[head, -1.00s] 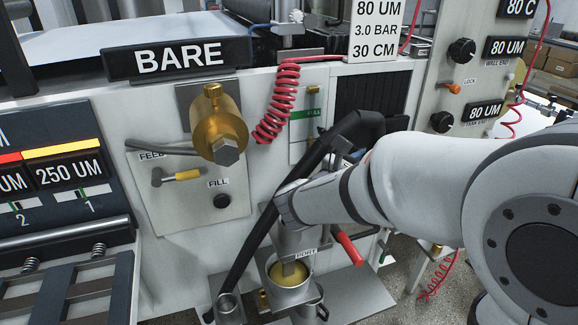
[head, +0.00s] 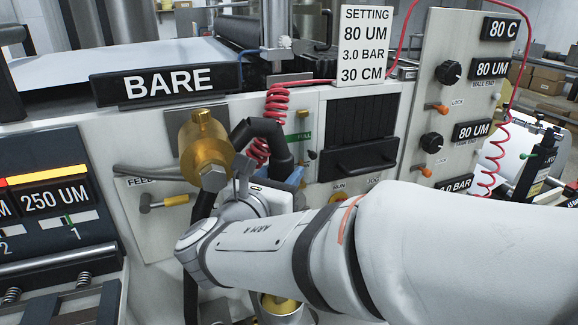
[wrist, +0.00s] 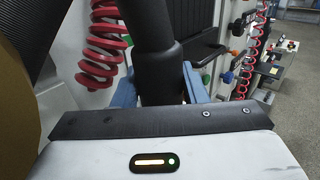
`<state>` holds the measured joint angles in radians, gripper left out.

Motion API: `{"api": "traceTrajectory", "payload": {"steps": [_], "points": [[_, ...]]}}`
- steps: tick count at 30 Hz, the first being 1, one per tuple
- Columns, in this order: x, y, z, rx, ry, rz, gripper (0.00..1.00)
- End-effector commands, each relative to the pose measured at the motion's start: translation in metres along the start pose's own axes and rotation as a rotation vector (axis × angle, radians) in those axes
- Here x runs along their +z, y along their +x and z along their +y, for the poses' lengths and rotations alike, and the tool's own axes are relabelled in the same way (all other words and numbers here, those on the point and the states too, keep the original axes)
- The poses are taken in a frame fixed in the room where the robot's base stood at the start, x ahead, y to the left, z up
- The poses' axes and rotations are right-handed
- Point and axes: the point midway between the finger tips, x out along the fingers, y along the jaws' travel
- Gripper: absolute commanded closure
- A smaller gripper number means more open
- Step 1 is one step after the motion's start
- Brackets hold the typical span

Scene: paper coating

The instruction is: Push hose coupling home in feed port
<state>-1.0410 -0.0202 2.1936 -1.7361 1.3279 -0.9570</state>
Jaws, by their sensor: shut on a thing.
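My gripper (head: 288,180) is in front of the panel, just right of a brass fitting (head: 205,145) with a hex end. In the wrist view its blue fingers (wrist: 160,92) close on the lower end of a thick black hose (wrist: 152,35), at the hose coupling (wrist: 160,98). The coupling's lower end is hidden behind my wrist. In the head view the black hose (head: 262,127) arches over into the gripper, and its other part runs down behind my arm. A "FEED" label (head: 138,182) is on the panel at left. I cannot make out the feed port opening; my arm covers that area.
A red coiled hose (head: 277,105) hangs close behind the black hose. A hammer (head: 165,202) is on the panel below the brass fitting. A dark vent with a handle (head: 362,155) is to the right.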

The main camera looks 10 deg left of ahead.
Motion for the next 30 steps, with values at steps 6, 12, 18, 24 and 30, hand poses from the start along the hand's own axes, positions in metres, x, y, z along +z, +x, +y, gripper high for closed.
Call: {"api": "traceTrajectory", "payload": {"steps": [6, 12, 18, 24, 30], "points": [[0.012, -0.002, 0.006, 0.010, 0.023, -0.015, 1.00], [0.000, -0.002, 0.005, 0.010, 0.024, -0.014, 1.00], [-0.023, -0.001, 0.003, 0.006, 0.019, -0.011, 1.00], [-0.042, 0.000, 0.002, 0.004, 0.015, -0.009, 1.00], [-0.052, 0.000, 0.002, 0.003, 0.013, -0.008, 1.00]]}}
